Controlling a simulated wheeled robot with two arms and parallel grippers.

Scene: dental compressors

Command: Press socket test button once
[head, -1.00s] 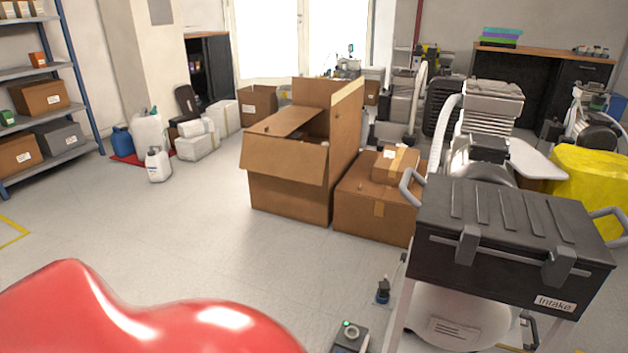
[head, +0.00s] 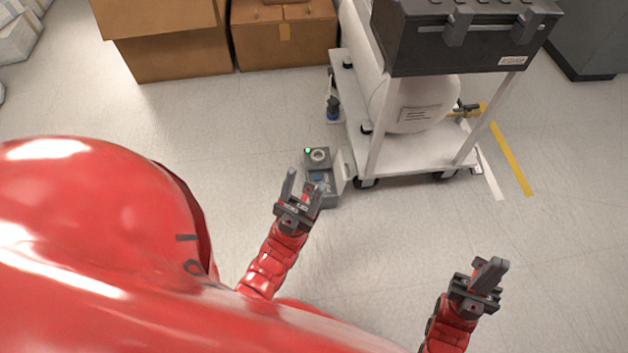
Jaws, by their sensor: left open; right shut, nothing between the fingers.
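A small grey box with a round socket (head: 319,156), a lit green light and a blue button (head: 317,178) stands low beside the cart, in the middle of the head view. My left gripper (head: 304,186) is open and empty. In the picture it overlaps the near left part of the box; I cannot tell whether it touches it. My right gripper (head: 492,270) is shut and empty, over clear floor at the lower right, apart from the box.
A white wheeled cart (head: 410,165) carries a white tank (head: 418,105) and a black Intake case (head: 455,40) just right of the box. Cardboard boxes (head: 180,50) stand behind. Floor to the left and in front is clear. Yellow tape (head: 512,160) marks the floor at right.

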